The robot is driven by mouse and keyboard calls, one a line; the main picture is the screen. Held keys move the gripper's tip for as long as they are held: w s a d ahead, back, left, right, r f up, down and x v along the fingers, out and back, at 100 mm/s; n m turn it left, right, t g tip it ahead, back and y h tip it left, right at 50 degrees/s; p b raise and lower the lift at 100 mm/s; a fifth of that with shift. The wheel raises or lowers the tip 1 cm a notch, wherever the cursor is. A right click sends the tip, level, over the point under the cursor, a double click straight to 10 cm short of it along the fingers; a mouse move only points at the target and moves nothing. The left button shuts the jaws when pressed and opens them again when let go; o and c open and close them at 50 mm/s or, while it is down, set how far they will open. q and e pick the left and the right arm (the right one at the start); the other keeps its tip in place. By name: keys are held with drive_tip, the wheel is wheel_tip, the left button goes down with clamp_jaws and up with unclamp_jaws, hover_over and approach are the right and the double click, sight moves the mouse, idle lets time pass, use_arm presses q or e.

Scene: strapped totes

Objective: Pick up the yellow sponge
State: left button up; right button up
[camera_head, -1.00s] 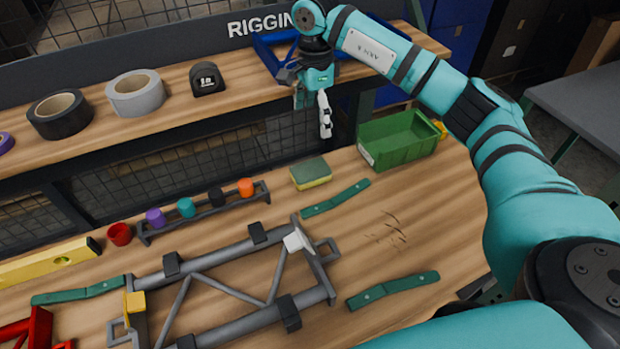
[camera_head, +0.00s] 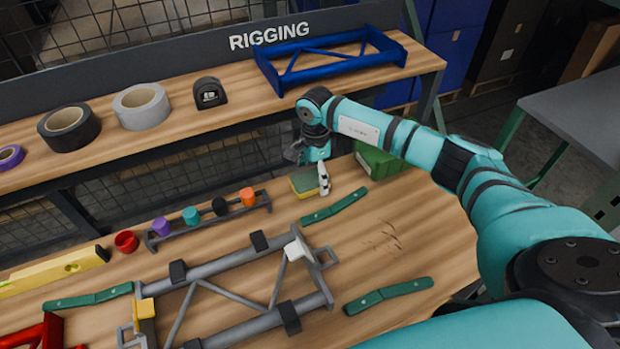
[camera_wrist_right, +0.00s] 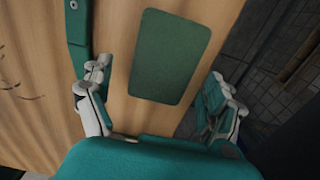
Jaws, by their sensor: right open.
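The yellow sponge (camera_head: 304,182) has a green top and lies flat on the wooden workbench, near the shelf. In the right wrist view its green top (camera_wrist_right: 171,56) shows between and ahead of my fingers. My right gripper (camera_head: 322,180) hangs at the sponge's right side in the head view, and it partly covers it. In the right wrist view the gripper (camera_wrist_right: 160,105) has its fingers wide apart with nothing between the fingertips. I cannot tell its exact height above the bench. My left gripper is not in view.
A green bin (camera_head: 378,160) stands right of the sponge, partly behind my arm. A green strip handle (camera_head: 334,207) lies in front. A rack with colored caps (camera_head: 210,220) is to the left. A grey frame (camera_head: 230,285) fills the front. The shelf edge (camera_head: 200,127) overhangs behind.

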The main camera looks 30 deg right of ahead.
sight(315, 177)
drive_tip(key=shift+f, duration=0.8)
drive_tip(key=shift+c, duration=0.5)
drive_tip(key=c, duration=0.7)
wheel_tip(315, 177, up, 10)
drive_tip(key=shift+r+b, duration=0.1)
drive_tip(key=shift+b, duration=0.8)
